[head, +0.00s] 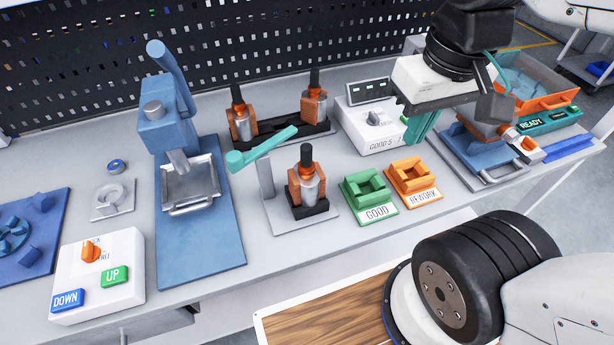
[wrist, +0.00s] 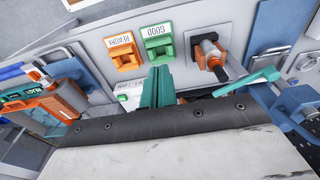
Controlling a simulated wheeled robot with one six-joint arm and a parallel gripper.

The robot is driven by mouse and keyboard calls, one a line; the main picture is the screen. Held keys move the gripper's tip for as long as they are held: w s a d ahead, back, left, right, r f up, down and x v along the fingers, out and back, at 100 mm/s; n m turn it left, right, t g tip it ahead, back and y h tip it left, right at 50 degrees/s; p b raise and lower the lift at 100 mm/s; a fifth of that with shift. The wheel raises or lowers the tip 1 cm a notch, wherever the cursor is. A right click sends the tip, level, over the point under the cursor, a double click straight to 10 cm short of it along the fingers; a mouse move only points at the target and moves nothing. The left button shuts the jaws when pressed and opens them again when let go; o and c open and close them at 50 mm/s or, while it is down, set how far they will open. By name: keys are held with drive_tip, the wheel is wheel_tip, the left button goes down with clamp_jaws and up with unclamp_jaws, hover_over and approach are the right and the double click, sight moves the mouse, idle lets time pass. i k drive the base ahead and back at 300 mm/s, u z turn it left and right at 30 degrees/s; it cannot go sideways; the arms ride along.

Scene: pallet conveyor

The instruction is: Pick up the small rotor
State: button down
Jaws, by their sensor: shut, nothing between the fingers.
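Several silver cylinders with orange sides and black tops stand on the bench; I cannot tell which one is the small rotor. One (head: 307,183) stands on a grey plate near the middle, and it also shows in the wrist view (wrist: 208,50). Two more, at the left (head: 241,116) and right (head: 314,101), stand in a black holder behind it. My gripper (head: 422,128) has teal fingers and hangs right of these pieces, above the bench near the white display box. In the wrist view its fingers (wrist: 157,85) are together with nothing held.
A green GOOD nest (head: 369,199) and an orange REWORK nest (head: 414,184) sit at the front, both looking empty. A teal lever (head: 262,149) rises beside the grey plate. A blue press (head: 168,125) stands left; an orange bin (head: 540,90) is right. A perforated panel backs the bench.

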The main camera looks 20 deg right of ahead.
sight(306, 183)
drive_tip(key=z, duration=0.05)
drive_tip(key=k, duration=1)
drive_tip(key=z, duration=0.85)
drive_tip(key=i, duration=0.8)
drive_tip(key=u, duration=0.95)
